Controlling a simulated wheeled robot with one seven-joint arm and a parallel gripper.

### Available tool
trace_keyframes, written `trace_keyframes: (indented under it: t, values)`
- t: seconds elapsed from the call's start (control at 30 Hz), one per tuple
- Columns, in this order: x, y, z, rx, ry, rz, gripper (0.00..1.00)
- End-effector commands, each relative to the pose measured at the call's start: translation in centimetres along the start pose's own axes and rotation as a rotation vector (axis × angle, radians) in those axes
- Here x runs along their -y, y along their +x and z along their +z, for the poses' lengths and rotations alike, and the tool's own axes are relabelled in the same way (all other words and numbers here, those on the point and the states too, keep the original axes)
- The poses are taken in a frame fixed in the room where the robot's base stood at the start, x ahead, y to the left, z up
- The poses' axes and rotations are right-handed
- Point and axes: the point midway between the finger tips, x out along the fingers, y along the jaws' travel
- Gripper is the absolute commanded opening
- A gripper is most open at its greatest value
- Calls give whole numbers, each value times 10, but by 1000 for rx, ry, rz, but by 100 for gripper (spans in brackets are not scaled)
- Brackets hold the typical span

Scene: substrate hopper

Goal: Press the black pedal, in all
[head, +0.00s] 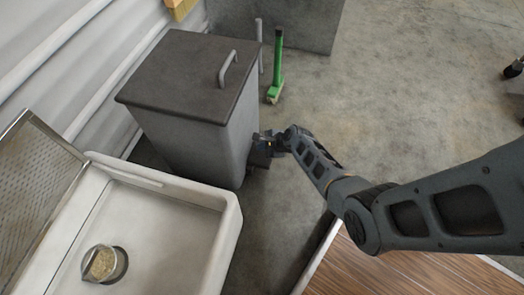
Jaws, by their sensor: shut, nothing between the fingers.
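The hopper (190,140) is a grey bin with a dark lid (185,75) lying closed on top and a grey handle on it. A small dark piece, which looks like the black pedal (259,160), shows low at the bin's right side, partly hidden by my gripper. My gripper (262,143) is at the end of the arm reaching in from the right, close beside the bin's right face. Its fingers are shut and hold nothing. I cannot tell whether it touches the pedal.
A white basin (225,240) with a metal cup (104,264) stands at front left, a perforated panel (35,190) beside it. A green upright tool (276,75) stands behind the bin. A wooden surface (400,275) lies at front right. The concrete floor (400,90) is mostly clear.

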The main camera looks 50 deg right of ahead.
Motion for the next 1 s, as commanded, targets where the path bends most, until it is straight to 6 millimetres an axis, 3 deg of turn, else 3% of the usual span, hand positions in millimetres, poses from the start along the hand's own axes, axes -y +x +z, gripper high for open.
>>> trace_keyframes:
  t: [1.0]
  values:
    - [-4,8,-4,0,0,0,0]
